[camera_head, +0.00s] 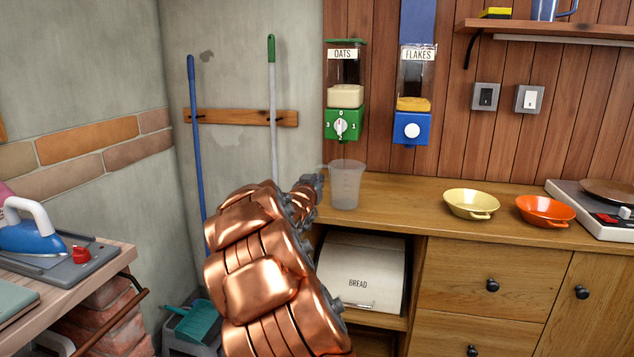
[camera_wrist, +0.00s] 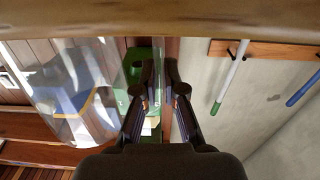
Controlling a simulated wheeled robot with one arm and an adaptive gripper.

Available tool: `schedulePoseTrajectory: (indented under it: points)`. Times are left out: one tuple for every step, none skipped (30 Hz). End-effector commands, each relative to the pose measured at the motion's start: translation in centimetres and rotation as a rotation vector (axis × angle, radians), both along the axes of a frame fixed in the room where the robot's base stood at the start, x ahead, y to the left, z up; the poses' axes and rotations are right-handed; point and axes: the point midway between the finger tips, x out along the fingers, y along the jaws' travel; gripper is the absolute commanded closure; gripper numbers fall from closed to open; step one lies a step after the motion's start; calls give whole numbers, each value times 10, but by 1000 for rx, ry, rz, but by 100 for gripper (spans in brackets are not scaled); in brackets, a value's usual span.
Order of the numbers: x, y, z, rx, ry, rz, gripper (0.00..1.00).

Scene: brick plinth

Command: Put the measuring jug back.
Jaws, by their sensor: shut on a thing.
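The measuring jug (camera_head: 346,186) is clear and upright at the left end of the wooden counter (camera_head: 400,205), below the green oats dispenser (camera_head: 345,95). I cannot tell whether its base touches the counter. My gripper (camera_head: 318,178) is at the jug's left side, shut on its handle; my copper arm partly hides it. In the wrist view, which is upside down, my gripper (camera_wrist: 159,64) has its fingers close together beside the see-through jug (camera_wrist: 75,95). The grip on the handle itself is hard to make out there.
A yellow bowl (camera_head: 470,204) and an orange bowl (camera_head: 545,211) stand on the counter to the right, before a hob (camera_head: 600,212). The blue flakes dispenser (camera_head: 412,100) hangs right of the oats. A bread bin (camera_head: 360,272) sits under the counter. Brooms hang at left.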

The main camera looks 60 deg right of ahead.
Motion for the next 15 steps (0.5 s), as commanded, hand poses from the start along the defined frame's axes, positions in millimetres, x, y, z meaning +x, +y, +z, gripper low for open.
schedulePoseTrajectory:
  points:
    - [0,0,-1,0,0,1,100]
    - [0,0,-2,1,0,1,90]
    - [0,0,-2,0,0,0,86]
    - [0,0,-2,0,0,0,83]
    - [0,0,-2,0,0,0,80]
    - [0,0,-2,0,0,0,76]
    - [0,0,-2,0,0,0,73]
    - [0,0,-2,0,0,0,69]
    - [0,0,-2,0,0,0,66]
    - [0,0,-1,0,0,0,66]
    - [0,0,-1,0,0,0,66]
    - [0,0,-2,0,0,0,66]
    - [0,0,-2,0,0,0,66]
    - [0,0,-2,0,0,0,66]
    - [0,0,-2,0,0,0,66]
